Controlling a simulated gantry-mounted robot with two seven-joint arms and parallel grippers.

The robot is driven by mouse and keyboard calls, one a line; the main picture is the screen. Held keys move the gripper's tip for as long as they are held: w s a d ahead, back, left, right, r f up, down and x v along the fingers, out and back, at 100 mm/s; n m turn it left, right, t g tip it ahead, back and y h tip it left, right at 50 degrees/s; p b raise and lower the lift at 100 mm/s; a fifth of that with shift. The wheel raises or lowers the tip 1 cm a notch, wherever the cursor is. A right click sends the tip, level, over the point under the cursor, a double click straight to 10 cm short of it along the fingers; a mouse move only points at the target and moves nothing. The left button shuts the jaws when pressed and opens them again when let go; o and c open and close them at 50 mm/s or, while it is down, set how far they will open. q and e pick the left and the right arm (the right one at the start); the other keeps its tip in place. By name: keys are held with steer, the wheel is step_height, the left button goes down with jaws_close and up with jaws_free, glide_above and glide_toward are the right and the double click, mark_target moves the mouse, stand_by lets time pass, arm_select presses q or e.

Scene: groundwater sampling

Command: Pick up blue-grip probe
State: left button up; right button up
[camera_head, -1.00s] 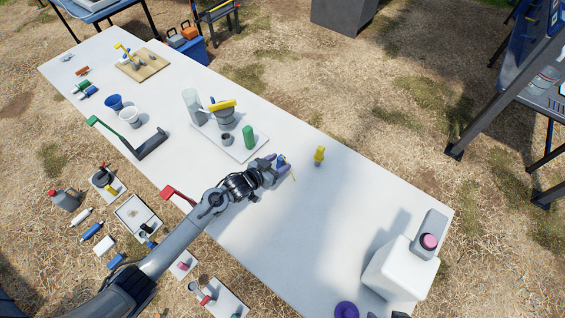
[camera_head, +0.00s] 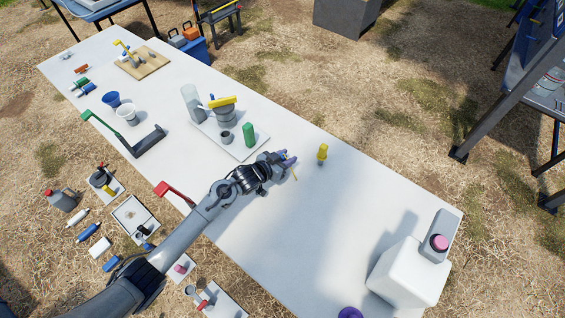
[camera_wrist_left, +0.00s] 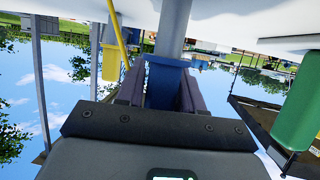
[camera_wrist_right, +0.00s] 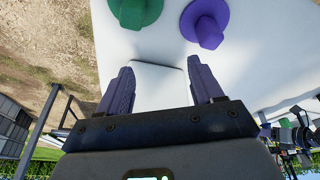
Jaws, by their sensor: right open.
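The blue-grip probe (camera_wrist_left: 168,85) shows in the left wrist view as a blue block with a thick grey shaft between the two fingers of my left gripper (camera_wrist_left: 160,93). The fingers lie close on both sides of the blue part. In the head view my left gripper (camera_head: 287,161) is low over the middle of the white table, hiding most of the probe. A thin yellow piece shows beside the fingertips. My right gripper (camera_wrist_right: 160,90) is open and empty in its wrist view; the head view does not show it.
A yellow upright piece (camera_head: 322,153) stands right of my left gripper. A green cylinder (camera_head: 249,136) stands on a white tray (camera_head: 238,152) behind it. A white jug (camera_head: 402,275) stands at the near right end. A purple knobbed piece (camera_wrist_right: 205,25) shows in the right wrist view.

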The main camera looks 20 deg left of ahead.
arm_select(q)
steer(key=c, duration=0.6)
steer(key=shift+r, duration=0.1)
